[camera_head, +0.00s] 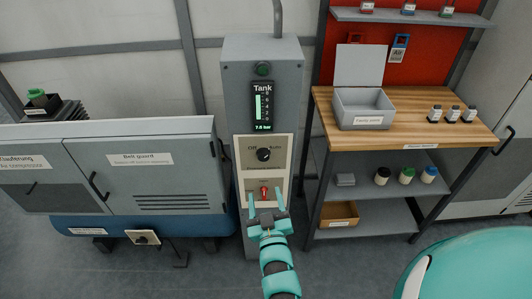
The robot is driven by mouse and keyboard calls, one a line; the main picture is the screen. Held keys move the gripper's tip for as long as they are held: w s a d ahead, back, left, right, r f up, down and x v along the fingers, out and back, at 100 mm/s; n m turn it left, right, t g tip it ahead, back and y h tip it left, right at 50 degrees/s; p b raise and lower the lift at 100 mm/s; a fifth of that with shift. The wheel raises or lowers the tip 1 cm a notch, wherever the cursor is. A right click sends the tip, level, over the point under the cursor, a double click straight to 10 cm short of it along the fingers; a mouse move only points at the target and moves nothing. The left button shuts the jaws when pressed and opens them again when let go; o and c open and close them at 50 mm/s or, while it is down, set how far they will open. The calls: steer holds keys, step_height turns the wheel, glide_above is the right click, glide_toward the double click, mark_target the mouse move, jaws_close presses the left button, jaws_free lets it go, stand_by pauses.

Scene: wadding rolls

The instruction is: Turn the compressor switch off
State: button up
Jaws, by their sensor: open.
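A grey control column (230,95) stands in the middle. Its upper beige plate carries a black rotary knob (264,155) with "Off" at its left and what looks like "Auto" at its right. The small text below and the knob's exact setting are too small to read. A lower plate carries a small red switch or handle (264,191). My gripper (266,197) is open and empty, below the black knob, its fingers on either side of the red part in the picture. Whether they touch the plate cannot be told.
The tank display (263,107) shows green bars, under a green button or lamp (263,69). Left is a grey belt-guard housing (145,180) over a blue tank (190,226); a small box with a dark knob (143,237) sits low there. Right is a wooden-topped workbench (410,115).

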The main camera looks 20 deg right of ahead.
step_height(320, 180, down, 2)
steer(key=d+m+g, duration=0.1)
steer(key=p, duration=0.5)
glide_toward(264, 158)
steer(key=shift+h, duration=0.3)
steer(key=x, duration=0.9)
steer(key=shift+w+a+f, duration=0.1)
steer(key=shift+w, duration=0.05)
steer(key=c, duration=1)
